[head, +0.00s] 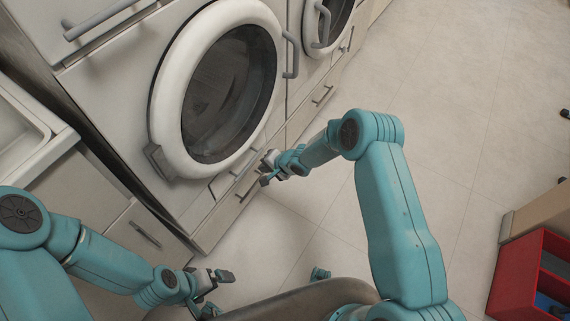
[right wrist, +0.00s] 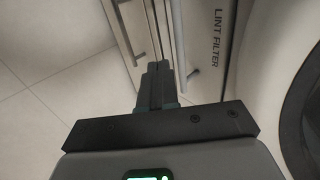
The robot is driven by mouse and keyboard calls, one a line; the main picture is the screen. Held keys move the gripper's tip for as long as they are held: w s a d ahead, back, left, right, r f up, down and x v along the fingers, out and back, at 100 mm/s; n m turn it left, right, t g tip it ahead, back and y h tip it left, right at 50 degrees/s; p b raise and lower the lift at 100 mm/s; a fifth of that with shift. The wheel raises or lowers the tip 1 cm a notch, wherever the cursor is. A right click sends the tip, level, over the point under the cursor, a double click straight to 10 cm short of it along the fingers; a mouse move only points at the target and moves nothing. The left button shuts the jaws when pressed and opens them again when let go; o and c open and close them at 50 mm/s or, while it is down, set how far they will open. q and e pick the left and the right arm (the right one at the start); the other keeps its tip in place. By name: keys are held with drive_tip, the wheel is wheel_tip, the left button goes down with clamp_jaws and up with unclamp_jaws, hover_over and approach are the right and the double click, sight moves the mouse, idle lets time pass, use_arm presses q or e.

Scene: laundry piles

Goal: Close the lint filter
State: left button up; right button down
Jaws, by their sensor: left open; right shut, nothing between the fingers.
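The lint filter (right wrist: 217,62) shows in the right wrist view as a pale panel with its name printed on it. In the head view the lint filter panel (head: 228,181) is low on the front of the near machine, below its round door. I cannot tell whether it stands out from the front. My right gripper (head: 267,168) is shut and empty, just right of the panel; its fingers (right wrist: 157,82) point toward the machine front in the right wrist view. Contact with the panel cannot be made out. My left gripper (head: 222,276) is open and empty, low over the floor.
The near machine's round door (head: 158,100) is shut. A drawer with a bar handle (head: 246,187) lies under the filter panel. A second machine (head: 310,70) stands beyond. A red crate (head: 516,268) is at the right. The tiled floor (head: 470,110) between is clear.

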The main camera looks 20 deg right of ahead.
drive_tip(key=p+v, duration=0.2)
drive_tip(key=v, duration=0.8)
drive_tip(key=shift+p, duration=0.3)
drive_tip(key=s+a+f+n+g+h, duration=0.1)
drive_tip(key=s+a+n+g, duration=0.2)
drive_tip(key=s, duration=1.1)
drive_tip(key=s+a+f+n+g, duration=0.1)
drive_tip(key=s+n+g, duration=0.25)
drive_tip(key=s, duration=0.95)
wheel_tip(320, 180, up, 16)
drive_tip(key=n+p, duration=0.2)
drive_tip(key=p, duration=1.4)
drive_tip(key=shift+t, duration=0.25)
